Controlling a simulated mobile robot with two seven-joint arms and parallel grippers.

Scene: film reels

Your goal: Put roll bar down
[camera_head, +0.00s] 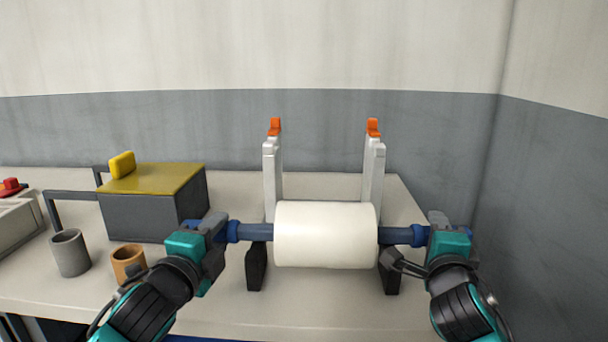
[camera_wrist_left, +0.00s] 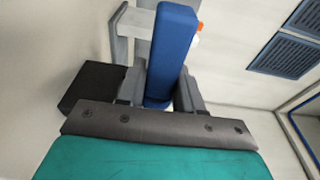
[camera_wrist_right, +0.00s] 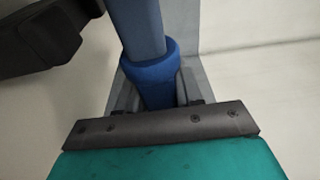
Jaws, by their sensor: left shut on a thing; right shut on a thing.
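The roll bar is a blue bar (camera_head: 257,232) running level through a thick white roll (camera_head: 326,235). My left gripper (camera_head: 222,233) is shut on its left end, and the blue end (camera_wrist_left: 172,55) shows between the fingers in the left wrist view. My right gripper (camera_head: 424,236) is shut on its right end, seen in the right wrist view (camera_wrist_right: 152,82). Two black supports (camera_head: 256,268) (camera_head: 390,280) stand below the bar, one near each side of the roll. I cannot tell whether the bar touches them. Two pale posts (camera_head: 269,180) (camera_head: 373,175) with orange tips rise behind the roll.
A dark grey box (camera_head: 150,216) with a yellow lid stands left on the pale table (camera_head: 300,312). A grey cup (camera_head: 70,253) and an orange-brown cup (camera_head: 128,259) are near my left arm. A wall closes off the right side. The table in front of the roll is clear.

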